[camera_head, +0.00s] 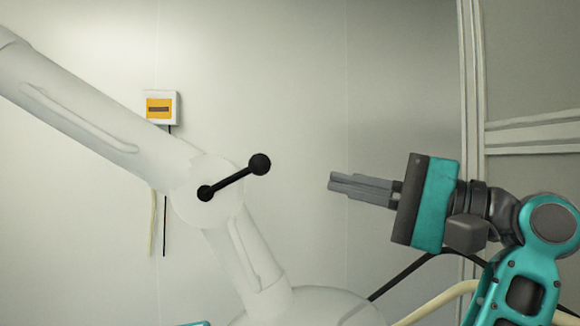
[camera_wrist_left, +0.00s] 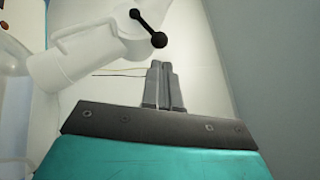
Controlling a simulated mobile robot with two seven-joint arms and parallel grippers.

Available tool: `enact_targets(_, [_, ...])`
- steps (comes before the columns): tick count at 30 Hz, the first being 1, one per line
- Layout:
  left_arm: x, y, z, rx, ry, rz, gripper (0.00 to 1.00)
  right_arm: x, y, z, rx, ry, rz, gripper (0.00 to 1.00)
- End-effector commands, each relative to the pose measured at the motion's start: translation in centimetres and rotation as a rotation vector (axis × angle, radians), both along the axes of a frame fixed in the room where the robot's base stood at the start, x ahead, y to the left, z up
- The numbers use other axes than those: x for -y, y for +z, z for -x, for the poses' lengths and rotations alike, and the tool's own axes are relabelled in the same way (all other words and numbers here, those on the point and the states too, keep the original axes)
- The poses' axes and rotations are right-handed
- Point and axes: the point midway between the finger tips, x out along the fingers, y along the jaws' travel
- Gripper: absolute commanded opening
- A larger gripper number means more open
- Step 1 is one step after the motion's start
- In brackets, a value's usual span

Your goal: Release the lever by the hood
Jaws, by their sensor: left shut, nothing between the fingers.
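The lever (camera_head: 234,179) is a black bar with a round knob at each end. It sits on the elbow joint of a large white jointed arm, tilted up to the right in the head view. The lever also shows at the top of the left wrist view (camera_wrist_left: 149,28). My left gripper (camera_head: 332,181) is teal and grey, at the right of the head view, pointing left toward the lever. Its fingers are shut and empty, with a gap between them and the lever's upper knob. The left wrist view shows the fingertips (camera_wrist_left: 161,65) below the lever. I cannot make out a hood for certain.
The white jointed arm (camera_head: 75,100) runs from upper left to its elbow, then down to a rounded white base (camera_head: 310,306). A small box with an orange panel (camera_head: 161,107) hangs on the pale wall behind. The space around the lever's upper knob looks clear.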

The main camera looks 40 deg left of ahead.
Motion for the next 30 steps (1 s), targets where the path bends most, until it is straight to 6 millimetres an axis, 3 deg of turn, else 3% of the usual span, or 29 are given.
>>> enact_targets(6, [-4.4,1.0,1.4,0.000,0.003,-0.001,0.00,0.0,1.0,0.0,0.000,0.000,0.000,0.43])
enact_targets(12, [-7.0,1.5,2.2,-0.001,0.002,0.000,0.00,0.0,1.7,0.0,0.000,0.000,0.000,0.43])
enact_targets(30, [-8.0,1.6,2.5,0.000,-0.001,0.000,0.00,0.0,1.8,0.0,0.001,0.001,0.000,0.43])
